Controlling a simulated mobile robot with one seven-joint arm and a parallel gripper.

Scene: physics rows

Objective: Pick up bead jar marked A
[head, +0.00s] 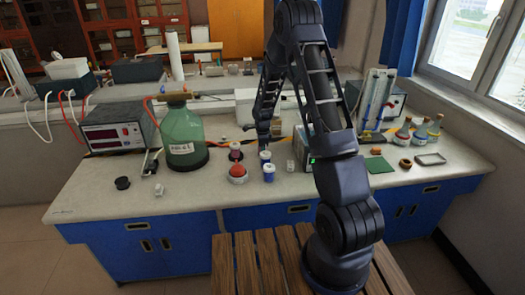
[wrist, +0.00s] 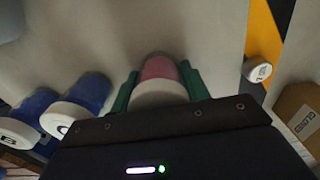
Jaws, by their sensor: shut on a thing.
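In the wrist view my gripper (wrist: 158,88) is shut on a jar with pink contents and a white lid (wrist: 160,93), held between its green fingers. The front of my gripper's body cuts off part of the lid, so no letter shows on it. Two blue jars with white lids stand to its left; the farther one (wrist: 36,103) seems marked B, and the nearer one's (wrist: 90,92) mark is partly hidden. In the head view my gripper (head: 264,142) is low over the bench, just behind the blue jars (head: 268,173). I cannot make out the held jar there.
A small white-capped item (wrist: 258,69) and a brown box marked GLOVES (wrist: 300,112) lie right of my gripper. The bench's front left (head: 120,200) is mostly clear.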

